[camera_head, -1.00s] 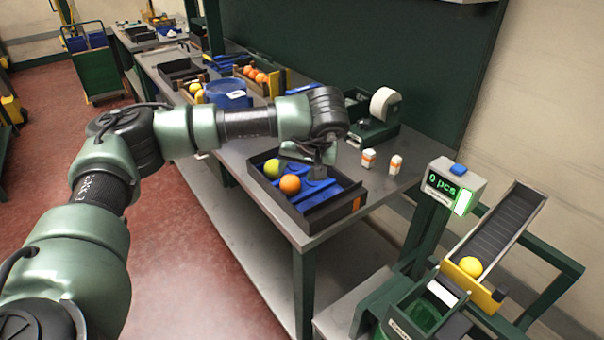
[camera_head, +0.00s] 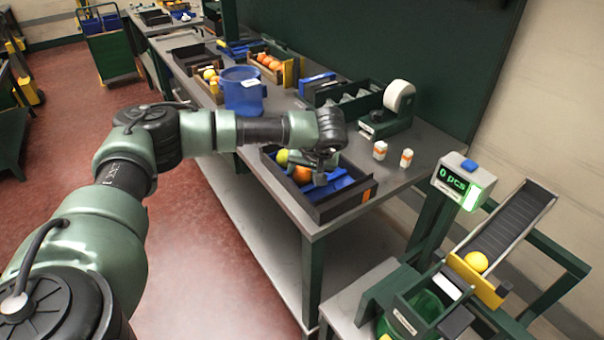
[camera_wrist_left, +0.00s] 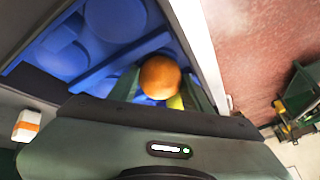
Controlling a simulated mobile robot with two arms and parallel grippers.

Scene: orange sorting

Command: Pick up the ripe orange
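The ripe orange (camera_head: 302,175) lies in the dark tray (camera_head: 335,208) on the near end of the bench, partly covered by my left gripper (camera_head: 318,166). In the left wrist view the orange (camera_wrist_left: 160,77) shows between the two green-grey fingers, which are spread; I cannot tell whether either touches it. A yellow-green fruit (camera_head: 282,157) lies just behind and left of the orange; only a sliver of it (camera_wrist_left: 175,102) shows in the left wrist view. My right gripper is not in view.
The tray has raised walls and a blue insert (camera_wrist_left: 75,55). A blue bin (camera_head: 243,95) stands farther back. A chute (camera_head: 505,220) with a yellow fruit (camera_head: 476,261) is at right.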

